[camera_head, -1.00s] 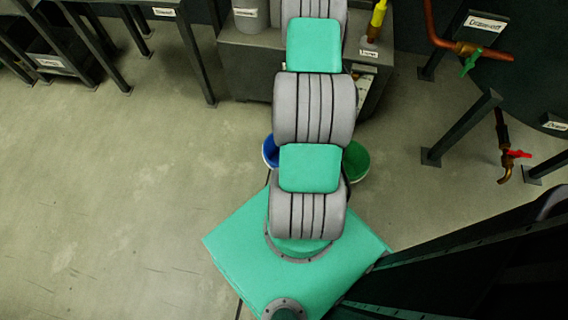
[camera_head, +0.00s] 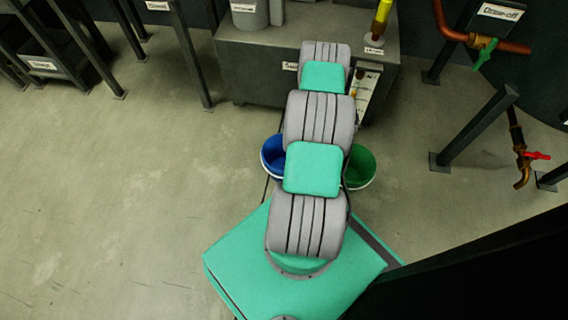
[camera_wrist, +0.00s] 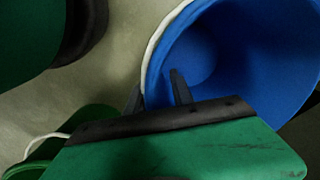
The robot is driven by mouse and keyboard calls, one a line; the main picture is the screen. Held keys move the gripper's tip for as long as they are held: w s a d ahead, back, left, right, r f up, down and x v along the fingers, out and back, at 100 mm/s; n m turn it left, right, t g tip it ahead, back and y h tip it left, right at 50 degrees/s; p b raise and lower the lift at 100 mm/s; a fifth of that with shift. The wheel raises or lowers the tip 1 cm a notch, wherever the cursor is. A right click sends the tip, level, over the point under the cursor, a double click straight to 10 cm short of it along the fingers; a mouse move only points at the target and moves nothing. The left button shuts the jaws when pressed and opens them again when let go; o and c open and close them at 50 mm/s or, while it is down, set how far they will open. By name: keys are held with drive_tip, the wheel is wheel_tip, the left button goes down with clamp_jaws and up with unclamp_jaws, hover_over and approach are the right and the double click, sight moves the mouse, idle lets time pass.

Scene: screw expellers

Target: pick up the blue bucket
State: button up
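The blue bucket (camera_head: 270,162) stands on the floor just left of my arm in the head view, partly hidden by it. In the wrist view the blue bucket (camera_wrist: 245,55) fills the upper right, its open mouth and white rim facing me. My gripper (camera_wrist: 157,92) shows two dark fingertips spread apart near the rim's left side. One fingertip is outside the rim and the other overlaps the blue inside. I cannot tell whether they touch the wall. In the head view my gripper is hidden behind my arm.
A green bucket (camera_head: 361,168) stands right of my arm. A grey cabinet (camera_head: 250,70) stands beyond the buckets. Pipes with a red-handled valve (camera_head: 535,155) and a dark post (camera_head: 475,130) are at the right. A green panel (camera_wrist: 180,150) covers the lower wrist view. The floor at left is clear.

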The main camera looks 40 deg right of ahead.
clamp_jaws()
idle(1.2)
